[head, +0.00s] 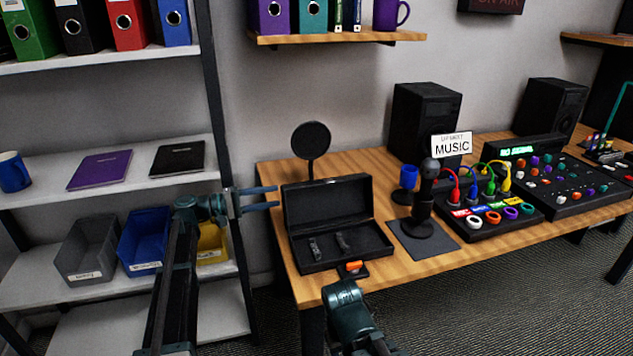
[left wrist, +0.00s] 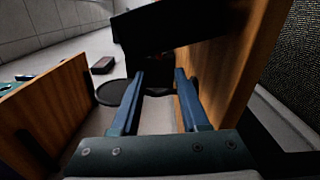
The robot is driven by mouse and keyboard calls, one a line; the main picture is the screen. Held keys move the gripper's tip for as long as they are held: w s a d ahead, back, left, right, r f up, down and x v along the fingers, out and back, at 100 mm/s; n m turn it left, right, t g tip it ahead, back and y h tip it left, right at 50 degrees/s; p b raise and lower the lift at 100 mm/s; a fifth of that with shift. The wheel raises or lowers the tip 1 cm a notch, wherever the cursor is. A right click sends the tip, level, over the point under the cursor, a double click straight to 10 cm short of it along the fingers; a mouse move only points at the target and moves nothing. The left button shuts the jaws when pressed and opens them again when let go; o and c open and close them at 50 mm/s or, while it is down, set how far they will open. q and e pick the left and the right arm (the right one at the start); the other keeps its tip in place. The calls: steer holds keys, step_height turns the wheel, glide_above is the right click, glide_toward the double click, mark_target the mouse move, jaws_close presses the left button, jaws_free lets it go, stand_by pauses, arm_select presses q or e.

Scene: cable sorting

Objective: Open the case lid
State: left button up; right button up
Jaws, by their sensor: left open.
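The black case (head: 340,250) sits on the left part of the wooden desk. Its lid (head: 328,201) stands raised at the back, so the inside shows, with small dark items in it. My left gripper (head: 277,198) is open just left of the raised lid, fingers pointing right, with nothing seen between them. In the left wrist view its two blue fingers (left wrist: 162,80) are apart, with a dark shape beyond the tips that I cannot surely name. My right wrist is at the bottom, in front of the case; its fingers cannot be made out.
A small orange-topped item (head: 353,267) is at the case's front edge. A round black disc on a stand (head: 311,141) is behind the case. A microphone (head: 427,195) and a cable panel (head: 488,212) stand to the right. A shelf with bins (head: 145,240) is left.

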mark_target(316, 188)
arm_select(q)
steer(key=x, duration=1.4)
steer(key=shift+w, duration=0.45)
arm_select(e)
steer(key=shift+w, duration=0.45)
arm_select(q)
steer(key=shift+c, duration=0.2)
jaws_close()
steer(key=shift+s, duration=0.15)
